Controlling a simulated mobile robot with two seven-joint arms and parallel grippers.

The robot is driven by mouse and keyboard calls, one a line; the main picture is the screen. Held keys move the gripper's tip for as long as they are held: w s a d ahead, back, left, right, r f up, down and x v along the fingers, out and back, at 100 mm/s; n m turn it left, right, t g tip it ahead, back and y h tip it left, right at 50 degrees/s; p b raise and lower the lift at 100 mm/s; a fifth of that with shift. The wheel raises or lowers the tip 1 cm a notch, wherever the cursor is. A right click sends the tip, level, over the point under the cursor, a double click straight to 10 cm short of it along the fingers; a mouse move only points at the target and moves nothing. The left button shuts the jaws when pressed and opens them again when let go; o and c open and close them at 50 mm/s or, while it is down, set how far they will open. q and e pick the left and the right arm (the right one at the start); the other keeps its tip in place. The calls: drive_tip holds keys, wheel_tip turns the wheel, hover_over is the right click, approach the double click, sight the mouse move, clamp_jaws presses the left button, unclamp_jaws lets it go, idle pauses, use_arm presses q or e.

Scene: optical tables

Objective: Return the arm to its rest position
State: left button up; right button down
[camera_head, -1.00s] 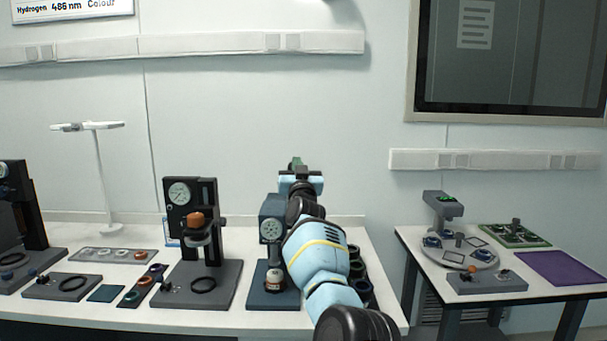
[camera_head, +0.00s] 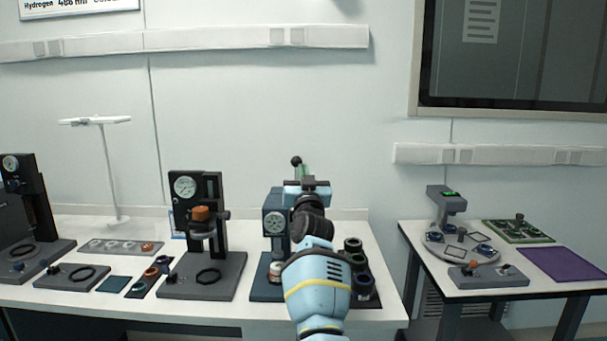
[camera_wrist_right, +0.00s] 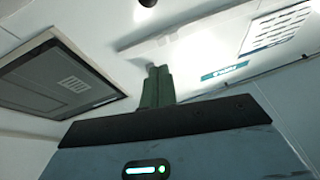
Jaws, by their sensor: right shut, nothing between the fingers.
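My right arm, light blue with black joints and a yellow band, comes up from the bottom middle of the head view in front of the long white table (camera_head: 200,312). My right gripper (camera_head: 304,170) is at the arm's far end, pointing up above the table. In the right wrist view its green fingers (camera_wrist_right: 156,86) are together with nothing between them. That view looks up at the wall, the window and the ceiling. My left gripper is not in view.
Dial-gauge stands (camera_head: 196,235) and (camera_head: 275,225) stand on the long table. Dark rings (camera_head: 353,245) lie right of my arm. A second table (camera_head: 425,268) at the right holds a round plate and a purple mat (camera_head: 565,264). A gap separates the tables.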

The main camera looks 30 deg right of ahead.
idle(0.5)
drive_tip(key=s+a+f+n+g+y, duration=0.15)
drive_tip(key=s+f, duration=0.35)
drive_tip(key=f, duration=0.7)
drive_tip(key=s+a+f+n+g+y, duration=0.1)
drive_tip(key=s+a+f+n+y, duration=0.35)
drive_tip(key=f, duration=0.85)
drive_tip(key=s+a+f+g+y, duration=0.15)
drive_tip(key=s+f, duration=0.45)
drive_tip(key=f, duration=0.6)
drive_tip(key=s+a+f+g+y, duration=0.1)
drive_tip(key=s+a+f, duration=0.3)
drive_tip(key=s, duration=0.7)
drive_tip(key=s+a+f+n+g+y, duration=0.1)
drive_tip(key=s+a+f+g, duration=0.2)
drive_tip(key=s+f, duration=0.5)
drive_tip(key=s+a+f+g+y, duration=0.1)
drive_tip(key=s+a+f+g, duration=0.2)
drive_tip(key=s, duration=1.2)
wheel_tip(320, 180, down, 3)
drive_tip(key=shift+a+f+n+y, duration=0.15)
drive_tip(key=shift+a+n+y, duration=0.25)
drive_tip(key=shift+a, duration=0.75)
